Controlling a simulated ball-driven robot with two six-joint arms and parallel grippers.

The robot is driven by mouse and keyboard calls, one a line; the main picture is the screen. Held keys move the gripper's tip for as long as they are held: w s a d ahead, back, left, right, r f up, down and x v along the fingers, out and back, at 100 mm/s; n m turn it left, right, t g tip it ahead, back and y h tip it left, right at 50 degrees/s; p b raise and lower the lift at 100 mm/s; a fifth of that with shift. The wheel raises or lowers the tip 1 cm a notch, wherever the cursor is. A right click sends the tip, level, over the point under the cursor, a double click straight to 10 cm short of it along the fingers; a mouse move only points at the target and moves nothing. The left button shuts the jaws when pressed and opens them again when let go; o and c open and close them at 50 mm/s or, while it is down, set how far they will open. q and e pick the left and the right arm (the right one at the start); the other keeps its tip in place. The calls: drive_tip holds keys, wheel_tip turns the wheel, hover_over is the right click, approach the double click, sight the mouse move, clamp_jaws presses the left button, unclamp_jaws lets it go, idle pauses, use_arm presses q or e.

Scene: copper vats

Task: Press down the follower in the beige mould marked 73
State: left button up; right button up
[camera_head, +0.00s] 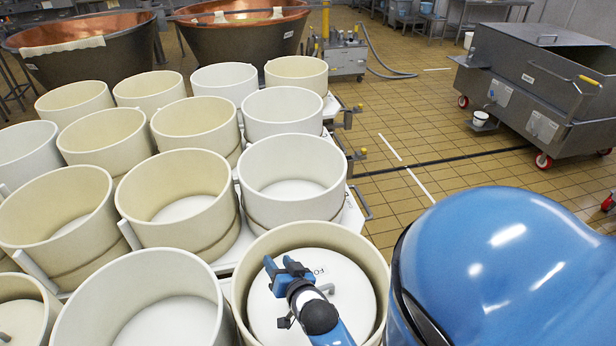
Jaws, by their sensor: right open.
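The beige round mould (378,268) nearest me stands at the bottom centre, open at the top. Inside it lies a white disc-shaped follower (345,285), below the rim, with a few dark letters partly visible. No number 73 can be read on any mould. My right gripper (284,266) is over this follower, inside the rim outline, with its jaws open and empty. I cannot tell whether it touches the disc. My right arm comes up from the bottom edge and hides part of the follower. My left gripper is not in view.
Several beige and white moulds (177,198) stand close together in rows at left and centre. Two copper vats (240,40) are at the back. A steel wheeled tank (540,90) stands at the right. Tiled floor between is mostly free, with a hose at the back.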

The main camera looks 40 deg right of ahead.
drive_tip(key=s+d+f+m+g, duration=0.1)
drive_tip(key=f+m+g, duration=0.1)
drive_tip(key=m+g, duration=0.2)
drive_tip(key=s+d+f+m+g+y+p, duration=0.1)
drive_tip(key=d+f+m+g, duration=0.1)
drive_tip(key=m+g, duration=0.1)
drive_tip(key=s+d+f+m+g+p, duration=0.1)
drive_tip(key=s+d+f+m+g, duration=0.1)
drive_tip(key=m+g, duration=0.2)
drive_tip(key=shift+d+m+g, duration=0.1)
drive_tip(key=shift+m+g, duration=0.2)
drive_tip(key=shift+m, duration=0.8)
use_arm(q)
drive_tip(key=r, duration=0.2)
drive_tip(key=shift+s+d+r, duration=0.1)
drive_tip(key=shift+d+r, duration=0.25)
use_arm(e)
drive_tip(key=shift+m+g+y, duration=0.3)
drive_tip(key=shift+m+g, duration=0.4)
drive_tip(key=shift+m, duration=0.2)
drive_tip(key=f, duration=0.3)
drive_tip(key=d+f, duration=0.1)
drive_tip(key=f, duration=0.6)
drive_tip(key=shift+s+d+f, duration=0.1)
drive_tip(key=shift+s+d, duration=0.25)
drive_tip(key=shift+s, duration=0.05)
clamp_jaws()
